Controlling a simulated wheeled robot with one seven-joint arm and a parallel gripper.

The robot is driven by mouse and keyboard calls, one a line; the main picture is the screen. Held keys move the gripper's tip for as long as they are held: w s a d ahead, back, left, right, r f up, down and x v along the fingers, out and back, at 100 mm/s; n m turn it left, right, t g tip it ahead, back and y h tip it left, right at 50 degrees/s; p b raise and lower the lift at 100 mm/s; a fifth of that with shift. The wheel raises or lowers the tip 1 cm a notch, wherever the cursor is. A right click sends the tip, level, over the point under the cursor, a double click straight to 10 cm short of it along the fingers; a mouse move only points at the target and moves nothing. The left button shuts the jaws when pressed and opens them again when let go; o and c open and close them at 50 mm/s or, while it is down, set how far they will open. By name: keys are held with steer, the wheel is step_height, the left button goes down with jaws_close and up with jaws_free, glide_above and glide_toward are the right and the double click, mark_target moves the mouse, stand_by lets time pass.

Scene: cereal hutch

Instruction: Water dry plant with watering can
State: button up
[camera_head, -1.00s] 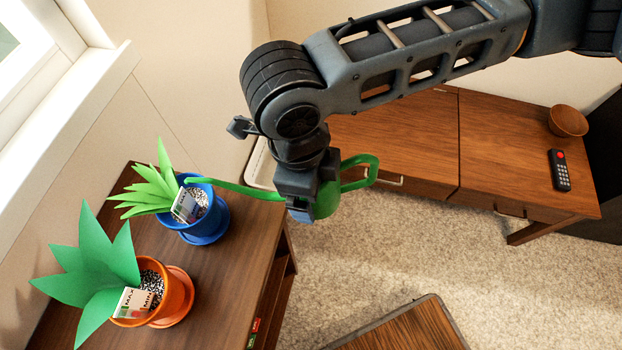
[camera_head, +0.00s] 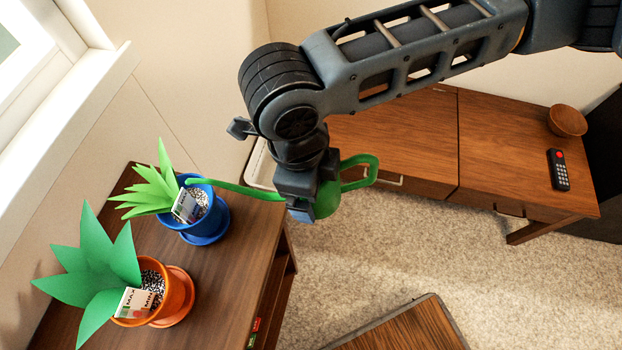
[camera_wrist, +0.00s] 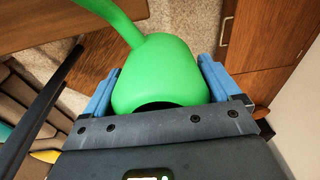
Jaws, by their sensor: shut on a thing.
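My gripper (camera_head: 300,212) is shut on the green watering can (camera_head: 328,200) and holds it in the air to the right of the plant table. The can's spout reaches left, its tip near the rim of the blue pot (camera_head: 205,222). The wrist view shows the can (camera_wrist: 160,75) between blue finger pads. The blue pot holds a light green spiky plant (camera_head: 152,190). An orange pot (camera_head: 172,297) holds a broad-leaved darker green plant (camera_head: 95,265). Each pot has a white marker card, the orange one's reading MAX and MIN. I cannot tell which plant is dry.
The plants stand on a brown wooden table (camera_head: 225,275) beside a window. A low wooden cabinet (camera_head: 400,140) behind carries a bowl (camera_head: 567,121) and a remote (camera_head: 559,170). Another wooden top (camera_head: 400,325) is at the bottom. Carpet (camera_head: 480,270) lies between.

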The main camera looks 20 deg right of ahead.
steer(key=shift+s+d+r+g+h+p, duration=0.1)
steer(key=shift+d+r+g+h+p, duration=0.15)
steer(key=shift+r+h+p, duration=0.75)
steer(key=shift+d+r+g+h+p, duration=0.25)
steer(key=shift+r+p, duration=1)
steer(key=shift+p, duration=0.75)
stand_by(5.0)
